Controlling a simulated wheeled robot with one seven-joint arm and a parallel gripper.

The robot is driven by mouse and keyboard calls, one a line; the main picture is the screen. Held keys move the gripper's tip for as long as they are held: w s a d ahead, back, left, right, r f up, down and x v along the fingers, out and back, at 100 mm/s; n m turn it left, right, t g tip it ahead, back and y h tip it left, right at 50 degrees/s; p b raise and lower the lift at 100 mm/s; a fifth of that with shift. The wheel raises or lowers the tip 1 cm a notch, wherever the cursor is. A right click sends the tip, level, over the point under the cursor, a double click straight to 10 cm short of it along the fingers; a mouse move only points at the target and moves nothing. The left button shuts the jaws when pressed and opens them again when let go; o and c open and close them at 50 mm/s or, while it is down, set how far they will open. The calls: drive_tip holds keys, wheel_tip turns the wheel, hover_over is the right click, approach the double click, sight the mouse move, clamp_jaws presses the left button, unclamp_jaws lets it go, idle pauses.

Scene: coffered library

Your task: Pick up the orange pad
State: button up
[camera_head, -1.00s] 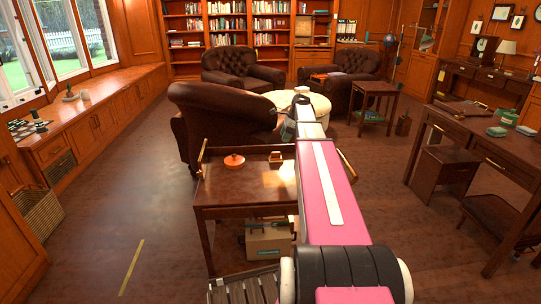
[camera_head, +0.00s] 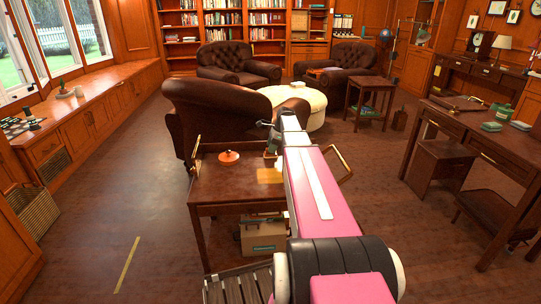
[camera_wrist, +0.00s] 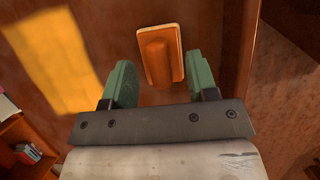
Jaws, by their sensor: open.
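The orange pad (camera_wrist: 162,55) is a small rounded rectangle with a pale edge and a raised ridge along its middle. It lies on the dark wooden top of the trolley table (camera_head: 225,183), near the table's edge in the wrist view. My gripper (camera_wrist: 161,66) is open, with one green finger to each side of the pad's near end in the picture. The fingers appear above the pad; I cannot tell how far. In the head view my gripper (camera_head: 272,145) is over the table's far right part, and my arm hides most or all of the pad.
A round orange lidded dish (camera_head: 229,157) stands left of my gripper on the table. Brass handles (camera_head: 340,160) rise at the table's ends. A box (camera_head: 263,236) sits on the lower shelf. A brown leather armchair (camera_head: 200,115) stands close behind the table.

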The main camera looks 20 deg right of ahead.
drive_tip(key=shift+x, duration=0.8)
drive_tip(key=c, duration=0.7)
drive_tip(key=shift+o, duration=0.2)
drive_tip(key=shift+r, duration=0.15)
drive_tip(key=shift+r, duration=0.6)
wheel_tip(320, 180, up, 2)
drive_tip(key=shift+r, duration=0.2)
drive_tip(key=s+a+r, duration=0.2)
drive_tip(key=a+r, duration=0.5)
drive_tip(key=a, duration=0.4)
drive_tip(key=shift+s+a, duration=0.2)
drive_tip(key=shift+s, duration=0.1)
drive_tip(key=shift+r, duration=0.1)
